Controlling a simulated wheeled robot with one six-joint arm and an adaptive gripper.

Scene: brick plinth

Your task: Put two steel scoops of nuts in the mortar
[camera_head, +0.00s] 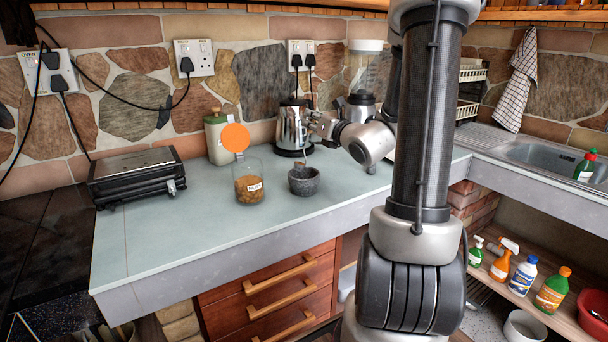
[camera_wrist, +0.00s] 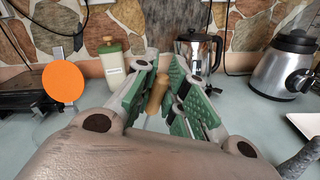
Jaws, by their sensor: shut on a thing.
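My gripper (camera_head: 312,122) is above the mortar and shut on the light brown handle of the steel scoop (camera_wrist: 157,94), between its green finger pads. A thin shaft runs down from the handle; in the wrist view my own wrist hides its lower end. The dark grey stone mortar (camera_head: 304,183) stands on the worktop below my gripper. Something small and brownish grey shows at its mouth, and I cannot tell if it is the scoop's bowl. Left of the mortar stands the glass jar of nuts (camera_head: 249,188), partly full, with its orange lid (camera_head: 236,138) standing open above it.
A steel kettle (camera_head: 292,128) and a blender (camera_head: 363,102) stand behind my gripper. A green-lidded canister (camera_head: 217,138) is behind the jar. A black grill (camera_head: 138,178) stands at the left. The front of the worktop (camera_head: 190,232) is clear. A sink (camera_head: 550,155) lies at the right.

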